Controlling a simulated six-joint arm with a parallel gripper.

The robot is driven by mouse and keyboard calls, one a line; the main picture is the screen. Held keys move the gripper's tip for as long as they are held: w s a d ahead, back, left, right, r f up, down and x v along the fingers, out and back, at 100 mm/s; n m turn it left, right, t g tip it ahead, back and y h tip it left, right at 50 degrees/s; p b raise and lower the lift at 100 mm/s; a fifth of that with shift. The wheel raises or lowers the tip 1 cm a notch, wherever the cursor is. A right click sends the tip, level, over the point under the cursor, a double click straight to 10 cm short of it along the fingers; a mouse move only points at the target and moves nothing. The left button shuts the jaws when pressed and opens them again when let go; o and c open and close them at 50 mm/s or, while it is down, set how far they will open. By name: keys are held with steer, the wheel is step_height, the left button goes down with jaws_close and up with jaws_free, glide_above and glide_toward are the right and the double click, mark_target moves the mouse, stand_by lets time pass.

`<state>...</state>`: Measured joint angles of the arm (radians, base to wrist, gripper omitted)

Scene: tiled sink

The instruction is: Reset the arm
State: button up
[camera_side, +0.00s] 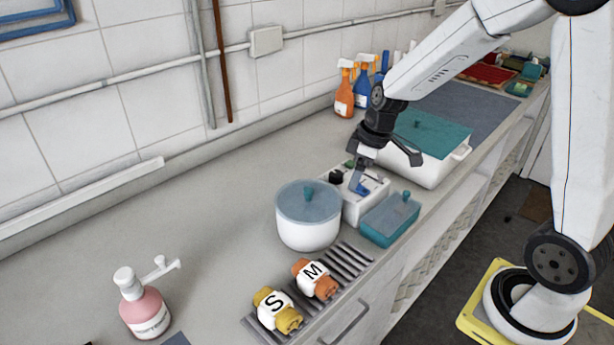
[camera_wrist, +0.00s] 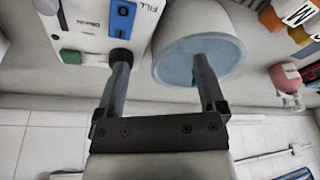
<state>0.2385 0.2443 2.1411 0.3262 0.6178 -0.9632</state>
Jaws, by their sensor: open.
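My gripper (camera_side: 386,172) is open and empty, hanging above the white control box (camera_side: 369,206) on the counter. In the wrist view its two fingers (camera_wrist: 162,62) are spread apart. One finger overlaps the edge of the control box (camera_wrist: 88,48) near a black knob, and the other overlaps the blue lid of the white pot (camera_wrist: 175,30). The box carries a blue switch (camera_wrist: 122,12), a green knob (camera_wrist: 70,56) and the word FILL. I cannot tell whether a finger touches the box.
The white pot (camera_side: 308,232) and a teal lidded container (camera_side: 388,222) stand close to the box. A large white dish (camera_side: 436,172) with a teal lid is behind. S (camera_side: 276,310) and M (camera_side: 315,277) shakers lie on a rack. The left counter is mostly clear around a pink soap bottle (camera_side: 146,315).

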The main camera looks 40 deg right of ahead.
steer(key=s+a+f+m+h, duration=0.1)
steer(key=s+a+m, duration=0.4)
steer(key=s, duration=0.5)
steer(key=shift+s+a+f+h, duration=0.3)
steer(key=shift+a+f, duration=0.2)
steer(key=shift+f, duration=0.3)
